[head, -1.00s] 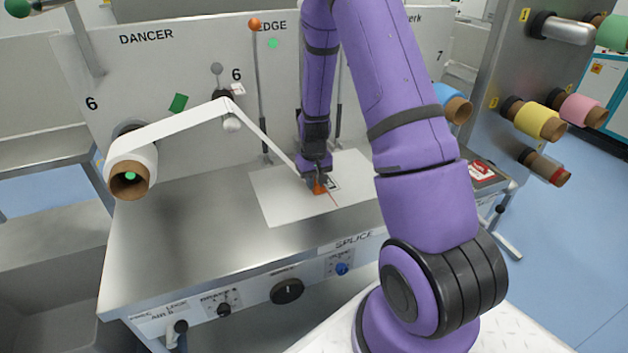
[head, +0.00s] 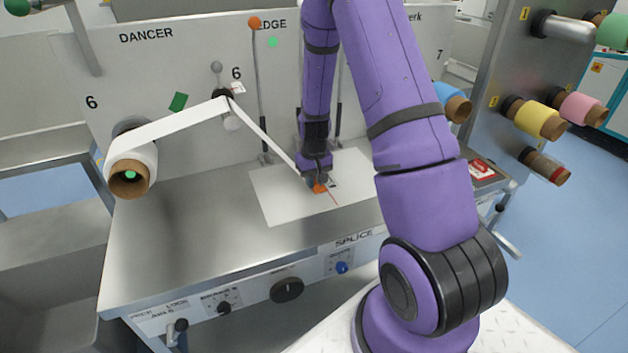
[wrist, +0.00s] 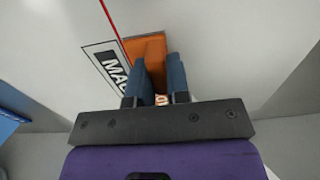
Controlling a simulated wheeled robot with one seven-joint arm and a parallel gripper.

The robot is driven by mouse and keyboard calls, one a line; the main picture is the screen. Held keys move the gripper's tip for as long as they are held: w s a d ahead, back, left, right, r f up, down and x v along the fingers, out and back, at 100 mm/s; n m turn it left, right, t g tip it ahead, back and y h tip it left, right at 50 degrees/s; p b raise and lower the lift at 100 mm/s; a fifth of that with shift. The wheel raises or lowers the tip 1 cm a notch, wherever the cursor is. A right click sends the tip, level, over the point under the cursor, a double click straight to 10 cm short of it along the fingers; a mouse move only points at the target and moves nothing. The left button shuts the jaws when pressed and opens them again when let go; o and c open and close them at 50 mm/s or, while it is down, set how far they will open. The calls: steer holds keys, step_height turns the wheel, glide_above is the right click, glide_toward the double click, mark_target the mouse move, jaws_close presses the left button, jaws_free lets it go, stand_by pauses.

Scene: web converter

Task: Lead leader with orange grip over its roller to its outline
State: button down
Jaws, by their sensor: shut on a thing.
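The white web leader (head: 170,127) runs from the roll (head: 143,162) at the left, up over the small roller (head: 232,122) on the panel, and down to the splice table. Its orange grip (head: 319,188) is at the white plate (head: 275,207), and shows in the wrist view (wrist: 146,48). My gripper (head: 313,177) is shut on the orange grip, its blue fingers (wrist: 156,82) either side of it. A black-lined outline with a dark label (wrist: 112,66) lies beside the grip in the wrist view, partly hidden by the fingers. I cannot tell whether the grip touches the plate.
A red line (wrist: 117,22) marks the plate. A red and white item (head: 482,170) lies at the table's right end. Upright rods (head: 260,90) stand behind the plate. The steel table left of the plate (head: 190,215) is clear. Coloured rolls (head: 538,120) hang at the right.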

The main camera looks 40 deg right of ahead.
steer(key=shift+s, duration=0.1)
steer(key=c, duration=1)
jaws_free()
steer(key=shift+f, duration=0.1)
steer(key=s+a+r+t, duration=0.1)
steer(key=s+a+r, duration=0.15)
steer(key=r, duration=0.85)
steer(key=s+a+r, duration=0.1)
steer(key=a+r, duration=0.2)
steer(key=r, duration=0.8)
steer(key=s+a+r+n+t, duration=0.1)
steer(key=s+a+r, duration=0.2)
steer(key=s+r, duration=0.2)
steer(key=s+a+r+n+t, duration=0.1)
steer(key=s+a+r, duration=0.3)
steer(key=s, duration=0.5)
steer(key=s+a+r+n+t, duration=0.1)
steer(key=s+a+r+t, duration=0.1)
steer(key=s+r, duration=0.5)
steer(key=shift+s+a, duration=0.5)
steer(key=shift+a, duration=0.25)
